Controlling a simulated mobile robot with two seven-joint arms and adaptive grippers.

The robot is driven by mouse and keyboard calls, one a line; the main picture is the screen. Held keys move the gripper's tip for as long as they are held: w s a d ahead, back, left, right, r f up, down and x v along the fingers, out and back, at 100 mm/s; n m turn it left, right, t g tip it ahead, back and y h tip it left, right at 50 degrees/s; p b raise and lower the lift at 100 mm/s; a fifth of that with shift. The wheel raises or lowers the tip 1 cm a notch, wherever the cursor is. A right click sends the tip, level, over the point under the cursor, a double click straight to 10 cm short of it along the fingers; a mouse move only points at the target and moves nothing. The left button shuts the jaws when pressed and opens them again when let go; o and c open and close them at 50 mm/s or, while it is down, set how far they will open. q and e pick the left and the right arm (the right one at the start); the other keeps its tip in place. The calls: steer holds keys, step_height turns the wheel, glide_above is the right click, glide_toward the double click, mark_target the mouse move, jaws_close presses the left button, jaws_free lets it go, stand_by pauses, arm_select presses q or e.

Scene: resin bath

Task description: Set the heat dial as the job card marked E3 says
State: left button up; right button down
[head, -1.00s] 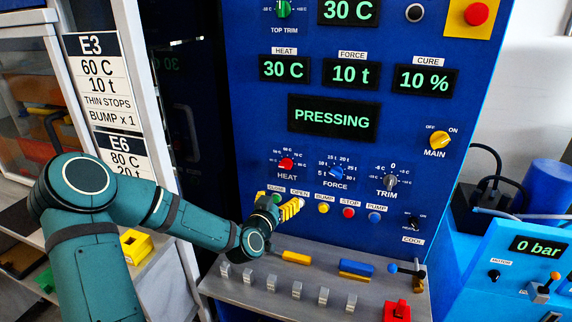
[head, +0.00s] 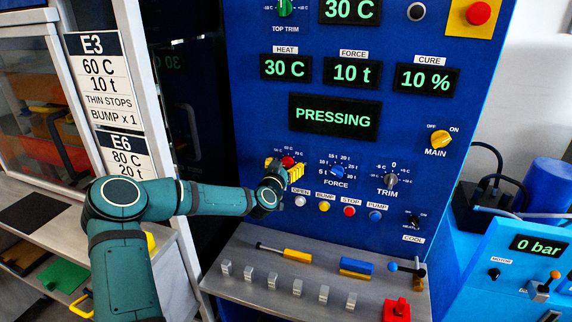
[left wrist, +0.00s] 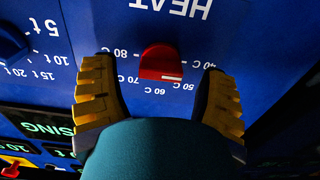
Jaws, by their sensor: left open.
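The job card E3 (head: 98,85) on the left reads 60 C, 10 t, thin stops, bump x 1. The red heat dial (head: 288,162) is partly covered by my left gripper (head: 284,174) in the head view. In the left wrist view, the red dial (left wrist: 161,63) sits between the two yellow fingers of my open left gripper (left wrist: 158,68), with gaps on both sides. The scale appears upside down there, with 40 C to 80 C readable; exactly where the dial's white mark points is unclear. The heat display (head: 284,68) reads 30 C.
The force dial (head: 337,171) and trim dial (head: 390,180) are right of the heat dial. Buttons, including yellow bump (head: 324,206) and red stop (head: 349,211), lie just below. A grey ledge (head: 240,290) with small blocks juts out underneath. The status display (head: 333,117) reads PRESSING.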

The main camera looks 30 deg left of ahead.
arm_select(q)
steer(key=shift+w+a, duration=0.15)
steer(key=shift+w, duration=0.4)
steer(key=c, duration=1.2)
